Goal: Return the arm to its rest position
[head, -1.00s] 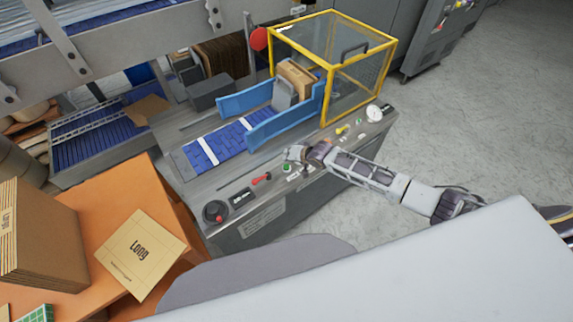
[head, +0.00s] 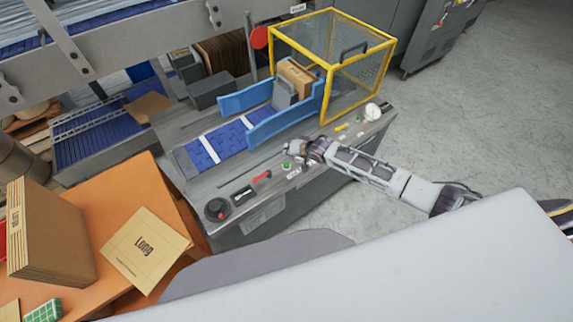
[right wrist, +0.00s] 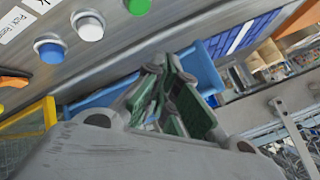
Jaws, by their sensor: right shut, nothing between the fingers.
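My right arm reaches in from the right in the head view. My right gripper (head: 291,148) is over the front part of the case packer's control panel (head: 224,183), close to a green button (head: 287,166). In the right wrist view its green-padded fingers (right wrist: 172,100) are shut together with nothing between them. My left gripper does not show.
A yellow-framed guard cage (head: 325,70) stands behind the panel, with a carton (head: 296,77) at the blue belt (head: 213,146) and blue side rails (head: 286,122). Grey floor (head: 470,120) at right is clear.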

